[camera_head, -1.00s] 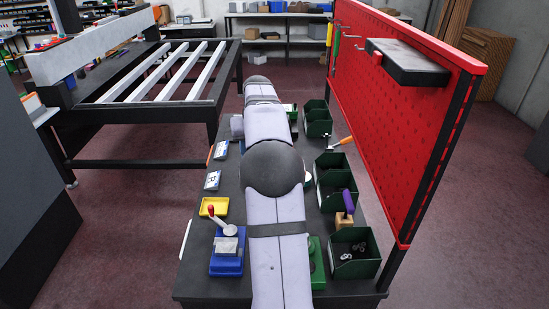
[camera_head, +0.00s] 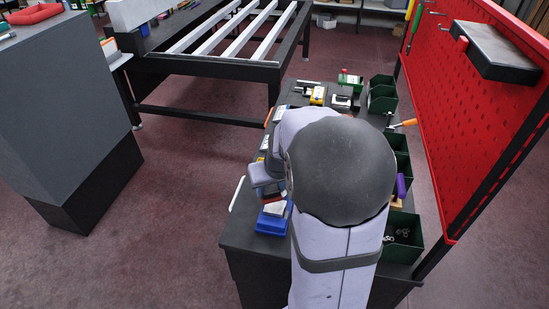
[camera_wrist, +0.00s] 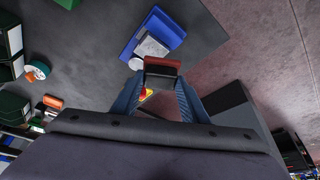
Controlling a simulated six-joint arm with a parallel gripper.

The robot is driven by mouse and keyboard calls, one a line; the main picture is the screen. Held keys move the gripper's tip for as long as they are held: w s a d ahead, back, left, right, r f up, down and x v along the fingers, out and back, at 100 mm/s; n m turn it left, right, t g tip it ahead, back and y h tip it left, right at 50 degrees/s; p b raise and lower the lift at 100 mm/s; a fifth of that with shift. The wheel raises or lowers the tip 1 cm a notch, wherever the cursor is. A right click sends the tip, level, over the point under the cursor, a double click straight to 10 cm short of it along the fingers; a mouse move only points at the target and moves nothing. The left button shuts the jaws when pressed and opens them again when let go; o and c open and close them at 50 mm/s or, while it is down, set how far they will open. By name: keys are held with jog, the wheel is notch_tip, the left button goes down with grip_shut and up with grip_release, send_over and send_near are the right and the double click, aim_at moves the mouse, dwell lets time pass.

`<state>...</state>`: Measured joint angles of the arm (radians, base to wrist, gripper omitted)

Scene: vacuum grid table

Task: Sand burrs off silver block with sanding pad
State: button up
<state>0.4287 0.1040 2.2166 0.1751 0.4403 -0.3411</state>
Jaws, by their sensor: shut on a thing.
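The silver block (camera_wrist: 150,48) sits in a blue fixture (camera_wrist: 166,30), seen in the wrist view. In the head view the block (camera_head: 276,208) and fixture (camera_head: 270,225) show at the table's left front. My gripper (camera_wrist: 160,88) is shut on the sanding pad (camera_wrist: 161,68), a dark block with a red strip along its edge. The pad is right beside the silver block in the wrist view; I cannot tell whether they touch. In the head view my gripper (camera_head: 268,194) is just above the fixture, partly hidden by my arm. Burrs are too small to make out.
The dark table (camera_head: 245,236) is clear toward its left edge. Green bins (camera_head: 402,228) line its right side, one holding small metal rings. A red pegboard (camera_head: 470,110) rises beyond them.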

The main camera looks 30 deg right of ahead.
jog(key=shift+s+a+f, duration=0.2)
jog(key=shift+s+f, duration=0.2)
jog(key=shift+f, duration=0.1)
jog(key=shift+w+d+r+n+y, duration=0.1)
jog(key=shift+w+d+n+y, duration=0.35)
jog(key=shift+n, duration=0.45)
jog(key=shift+w+n, duration=0.15)
jog(key=shift+n, duration=0.25)
